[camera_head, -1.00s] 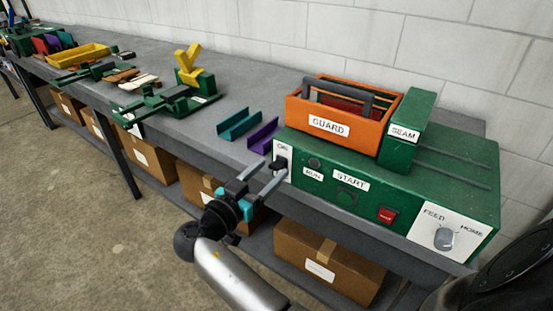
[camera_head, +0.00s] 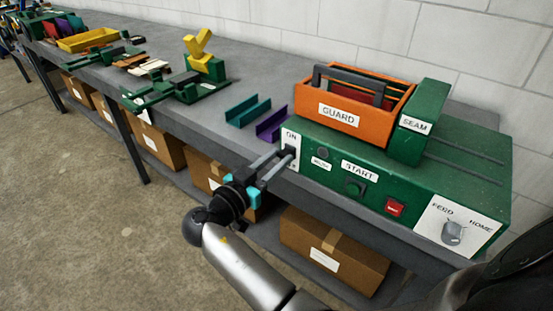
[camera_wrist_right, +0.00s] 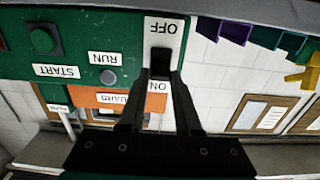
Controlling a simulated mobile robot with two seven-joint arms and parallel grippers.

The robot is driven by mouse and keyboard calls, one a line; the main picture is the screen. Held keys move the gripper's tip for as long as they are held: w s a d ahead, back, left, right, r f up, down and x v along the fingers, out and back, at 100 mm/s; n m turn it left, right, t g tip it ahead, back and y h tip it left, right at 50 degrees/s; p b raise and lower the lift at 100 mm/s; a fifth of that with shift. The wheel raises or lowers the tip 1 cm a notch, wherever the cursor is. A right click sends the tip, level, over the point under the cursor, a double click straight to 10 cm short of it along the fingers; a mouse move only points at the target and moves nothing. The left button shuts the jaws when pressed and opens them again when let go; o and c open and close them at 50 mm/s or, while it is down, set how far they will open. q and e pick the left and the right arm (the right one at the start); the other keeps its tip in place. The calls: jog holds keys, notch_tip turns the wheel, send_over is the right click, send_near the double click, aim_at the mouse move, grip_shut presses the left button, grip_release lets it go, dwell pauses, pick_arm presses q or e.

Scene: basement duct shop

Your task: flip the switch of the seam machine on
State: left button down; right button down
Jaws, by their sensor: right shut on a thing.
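The green seam machine (camera_head: 410,180) stands on the bench, with a white switch plate (camera_head: 291,135) at its left front end. The plate is marked ON above; the wrist view, upside down, also shows OFF. My right gripper (camera_head: 281,161) is at this plate, shut on the black switch lever (camera_head: 291,153). The lever also shows in the right wrist view (camera_wrist_right: 161,60), close to the OFF lettering; the fingers partly hide it and the plate. The round RUN lamp (camera_head: 322,152) looks dark. My left gripper is not in view.
A green START button (camera_head: 355,187), a red button (camera_head: 394,207) and a FEED/HOME knob (camera_head: 452,232) are on the same front. An orange GUARD box (camera_head: 366,127) sits on top. Teal (camera_head: 247,112) and purple (camera_head: 271,124) channels lie left of the machine. A cardboard box (camera_head: 335,250) is below.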

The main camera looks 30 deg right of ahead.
jog(key=shift+d+r+g+y+p, duration=0.1)
jog(key=shift+r+g+y+p, duration=0.35)
jog(key=shift+y+p, duration=0.2)
jog(key=c, duration=0.6)
grip_release()
jog(key=shift+f, duration=0.1)
